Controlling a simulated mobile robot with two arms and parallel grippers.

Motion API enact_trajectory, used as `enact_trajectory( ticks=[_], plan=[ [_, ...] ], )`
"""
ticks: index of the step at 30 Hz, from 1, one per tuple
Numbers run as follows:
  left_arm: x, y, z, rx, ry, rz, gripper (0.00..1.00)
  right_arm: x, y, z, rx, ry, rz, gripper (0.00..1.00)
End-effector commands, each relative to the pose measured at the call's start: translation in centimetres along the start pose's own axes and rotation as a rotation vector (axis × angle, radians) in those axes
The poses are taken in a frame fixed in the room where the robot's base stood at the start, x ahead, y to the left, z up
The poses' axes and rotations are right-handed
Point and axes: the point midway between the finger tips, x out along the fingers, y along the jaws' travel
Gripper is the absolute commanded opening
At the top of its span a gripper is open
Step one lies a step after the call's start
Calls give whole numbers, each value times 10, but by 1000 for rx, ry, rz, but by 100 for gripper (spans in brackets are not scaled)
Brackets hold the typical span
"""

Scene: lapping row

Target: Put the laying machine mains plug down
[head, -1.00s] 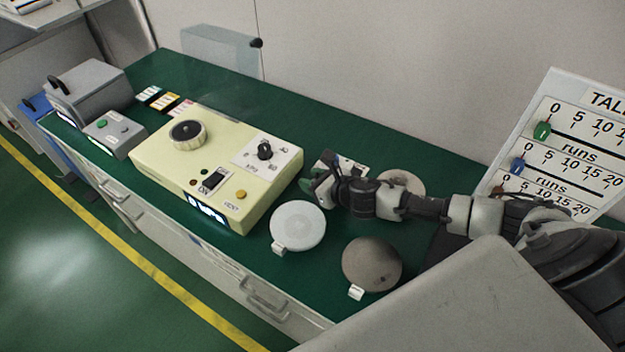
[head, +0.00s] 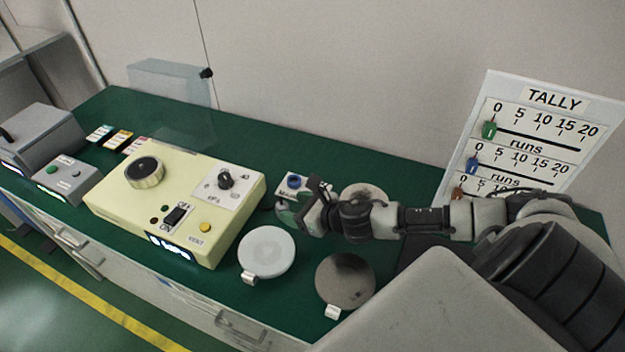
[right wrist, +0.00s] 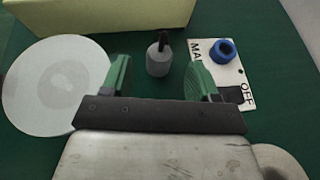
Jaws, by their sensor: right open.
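My right gripper (head: 292,214) is over the green bench, just right of the cream machine (head: 175,195). In the right wrist view its two green fingers (right wrist: 160,76) stand wide apart. A small grey cylinder with a black top, which looks like the mains plug (right wrist: 157,60), is on the bench in the gap beyond the fingers, touching neither as far as I can tell. A white plate (right wrist: 205,50) with a blue round socket (right wrist: 225,51) and the word OFF lies to its right; the socket also shows in the head view (head: 293,182). My left gripper is out of view.
A pale disc (head: 267,252) and a darker disc (head: 345,281) lie near the bench's front edge. Another disc (head: 364,194) is behind my right arm. A TALLY board (head: 545,130) stands at right.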

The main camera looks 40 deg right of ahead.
Motion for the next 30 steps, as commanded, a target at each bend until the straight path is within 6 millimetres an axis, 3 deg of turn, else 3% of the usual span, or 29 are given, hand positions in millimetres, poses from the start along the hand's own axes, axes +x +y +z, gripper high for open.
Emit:
enact_trajectory(
  ticks=[4,12,30],
  plan=[
    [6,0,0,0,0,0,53,-27,0,-2,-2,4,0,60],
    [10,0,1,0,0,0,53,-50,-1,-1,1,1,-2,60],
    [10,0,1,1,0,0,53,-54,0,0,1,-1,-1,60]
  ],
)
